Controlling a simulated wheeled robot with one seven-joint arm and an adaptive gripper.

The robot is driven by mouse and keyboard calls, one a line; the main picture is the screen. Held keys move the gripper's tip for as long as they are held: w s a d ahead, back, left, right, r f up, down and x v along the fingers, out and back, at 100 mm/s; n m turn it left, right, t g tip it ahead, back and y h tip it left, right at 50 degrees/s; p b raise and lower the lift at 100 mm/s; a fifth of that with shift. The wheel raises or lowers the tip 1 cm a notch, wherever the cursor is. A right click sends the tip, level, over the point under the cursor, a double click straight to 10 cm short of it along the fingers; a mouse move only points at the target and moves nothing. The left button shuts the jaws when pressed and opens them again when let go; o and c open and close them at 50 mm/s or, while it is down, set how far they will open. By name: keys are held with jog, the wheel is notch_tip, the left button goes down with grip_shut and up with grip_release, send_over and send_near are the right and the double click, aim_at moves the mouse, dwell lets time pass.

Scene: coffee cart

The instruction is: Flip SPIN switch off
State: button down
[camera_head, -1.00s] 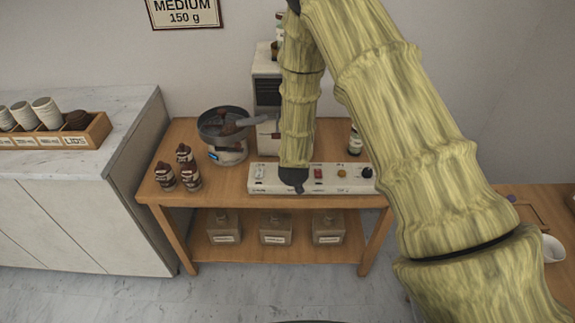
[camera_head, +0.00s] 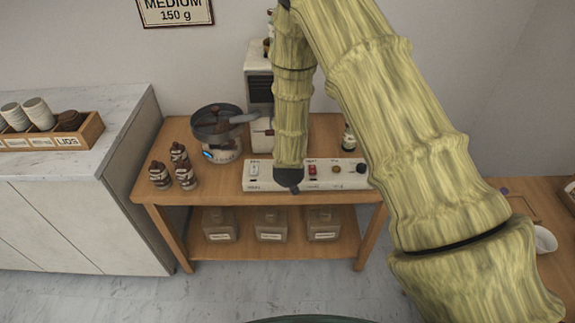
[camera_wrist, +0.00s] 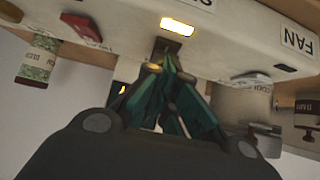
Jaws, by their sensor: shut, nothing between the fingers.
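The white switch panel (camera_head: 267,185) lies along the front of the wooden cart top. My gripper (camera_wrist: 167,62) is shut and empty, with its dark green fingers pointing at the panel. In the wrist view the fingertips are at a dark switch slot below a lit amber lamp (camera_wrist: 177,26); I cannot tell whether they touch it. The label above the lamp is cut off, so the SPIN name cannot be read. A FAN label (camera_wrist: 299,40) stands to the right. A red switch (camera_wrist: 82,27) is to the left. In the head view my gripper (camera_head: 290,189) hides this part of the panel.
A pan (camera_head: 218,124) sits on a round device at the cart's left. Several brown-topped bottles (camera_head: 160,177) stand in front of it. A white machine (camera_head: 258,90) is behind the panel. Jars (camera_head: 270,225) stand on the lower shelf. A black knob (camera_head: 362,168) is at the panel's right end.

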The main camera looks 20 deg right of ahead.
jog(key=r+p, duration=0.2)
jog(key=r, duration=0.2)
jog(key=shift+s+r, duration=0.15)
jog(key=shift+s, duration=0.05)
jog(key=shift+s+a, duration=0.2)
jog(key=shift+s, duration=0.1)
jog(key=b+v, duration=0.2)
jog(key=v, duration=0.7)
jog(key=shift+s+b, duration=0.25)
jog(key=shift+b, duration=0.1)
jog(key=shift+w+f+b, duration=0.1)
jog(key=shift+f+b, duration=0.15)
jog(key=shift+b, duration=0.3)
